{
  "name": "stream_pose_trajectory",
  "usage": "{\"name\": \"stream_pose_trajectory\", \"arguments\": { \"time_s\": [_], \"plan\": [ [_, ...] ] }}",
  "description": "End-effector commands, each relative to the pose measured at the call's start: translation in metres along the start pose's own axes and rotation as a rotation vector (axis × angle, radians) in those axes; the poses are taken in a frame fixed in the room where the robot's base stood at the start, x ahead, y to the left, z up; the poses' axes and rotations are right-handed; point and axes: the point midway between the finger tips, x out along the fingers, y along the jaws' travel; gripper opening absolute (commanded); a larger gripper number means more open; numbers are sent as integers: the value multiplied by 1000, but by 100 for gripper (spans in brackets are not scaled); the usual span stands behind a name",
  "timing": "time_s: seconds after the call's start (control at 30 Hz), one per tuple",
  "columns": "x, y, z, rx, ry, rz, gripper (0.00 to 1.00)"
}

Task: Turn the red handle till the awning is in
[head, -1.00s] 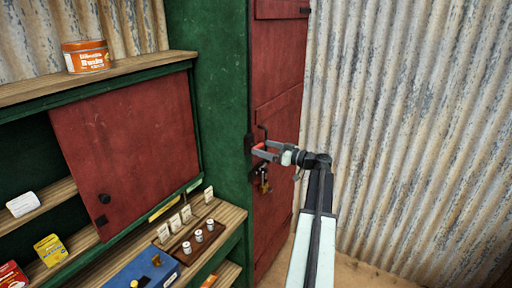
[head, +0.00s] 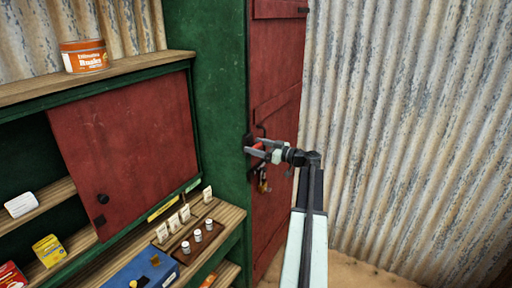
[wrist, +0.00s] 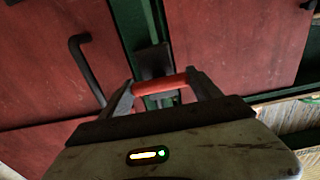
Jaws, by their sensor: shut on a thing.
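The red handle (wrist: 158,85) is a short red grip on a dark fitting. In the wrist view it lies crosswise between the two fingers of my gripper (wrist: 161,79), which is shut on it. In the head view my gripper (head: 251,152) reaches to the edge of the red door (head: 275,100), and only a little of the red handle (head: 257,146) shows there. The awning cannot be made out in either view.
A dark bent bar (wrist: 84,68) stands on the red door close to my gripper. A brass padlock (head: 263,186) hangs below. The green stall with shelves and small goods is at the left. A corrugated wall (head: 400,130) is at the right.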

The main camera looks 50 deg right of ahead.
Motion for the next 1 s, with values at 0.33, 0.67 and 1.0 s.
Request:
{"name": "stream_pose_trajectory", "arguments": {
  "time_s": [0.33, 0.67, 1.0],
  "plan": [
    [0, 0, 0, -23, -1, 0, 87],
    [0, -1, 0, -21, 0, -1, 95],
    [-55, -1, 0, -21, -1, 1, 95]
  ]
}}
